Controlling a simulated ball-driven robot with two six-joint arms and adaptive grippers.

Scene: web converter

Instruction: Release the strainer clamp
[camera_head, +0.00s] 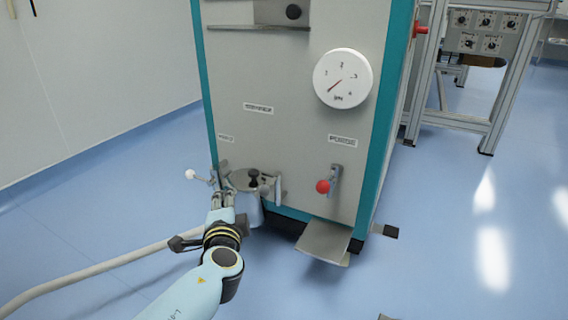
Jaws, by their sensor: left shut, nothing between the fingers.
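A grey metal pot-like housing with a round lid (247,184) sits low at the front left of the machine, and it looks like the strainer. A black knob (253,176) stands on its lid. A lever with a white ball end (190,174) sticks out to the left of the housing. A small upright metal piece (278,189) stands at its right side. I cannot tell which part is the clamp. My left gripper (222,183) is shut and empty, at the left side of the housing by the inner end of the white-ball lever. It partly hides that area. My right gripper is out of view.
The machine's grey front (290,130) with teal edges carries a dial gauge (343,78), a red-ball lever (323,187) and a low metal tray (325,243). A pale hose (90,272) runs along the floor at left. Blue floor (470,220) is open at right.

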